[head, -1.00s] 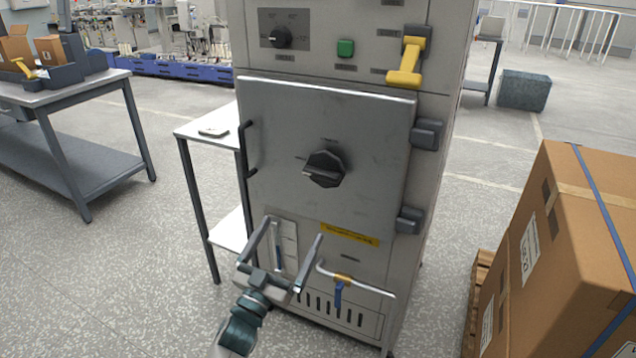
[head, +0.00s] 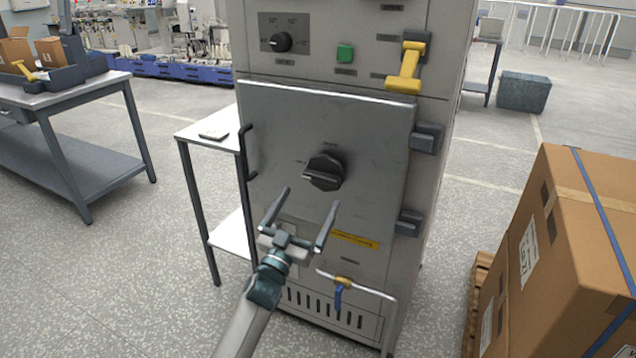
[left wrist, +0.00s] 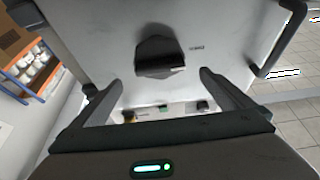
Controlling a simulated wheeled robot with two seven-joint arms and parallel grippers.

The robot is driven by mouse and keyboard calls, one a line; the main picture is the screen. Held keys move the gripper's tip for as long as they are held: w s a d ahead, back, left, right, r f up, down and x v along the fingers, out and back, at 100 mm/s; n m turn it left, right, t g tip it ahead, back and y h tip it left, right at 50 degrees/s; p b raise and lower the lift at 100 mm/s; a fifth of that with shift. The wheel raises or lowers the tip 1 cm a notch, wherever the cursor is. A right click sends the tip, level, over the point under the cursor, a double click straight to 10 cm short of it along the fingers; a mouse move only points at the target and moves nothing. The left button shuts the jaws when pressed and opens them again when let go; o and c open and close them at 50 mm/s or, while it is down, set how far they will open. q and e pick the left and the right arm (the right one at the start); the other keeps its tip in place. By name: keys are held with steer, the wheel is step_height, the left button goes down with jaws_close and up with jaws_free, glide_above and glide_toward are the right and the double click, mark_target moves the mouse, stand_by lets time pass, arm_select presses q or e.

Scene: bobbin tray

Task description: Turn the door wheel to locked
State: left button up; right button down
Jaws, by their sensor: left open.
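The door wheel (head: 325,171) is a dark, faceted knob in the middle of the grey cabinet door (head: 280,120). It also shows in the left wrist view (left wrist: 158,54), between and beyond the fingers. My left gripper (head: 306,198) is open and empty, just below and in front of the wheel, with its two fingers pointing up toward it. In the left wrist view the fingers (left wrist: 160,82) stand wide apart and do not touch the wheel. Small marks sit beside and above the wheel, too small to read. My right gripper is not in view.
The cabinet has a black handle (head: 248,150) at the door's left and a yellow lever (head: 408,68) at upper right. A pipe with a blue valve handle (head: 339,298) is low on the front. Cardboard boxes (head: 560,240) stand at right; a small table (head: 190,130) at left.

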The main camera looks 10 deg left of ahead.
mark_target(319, 181)
arm_select(q)
steer(key=x, duration=0.7)
steer(key=shift+s, duration=0.1)
steer(key=c, duration=0.9)
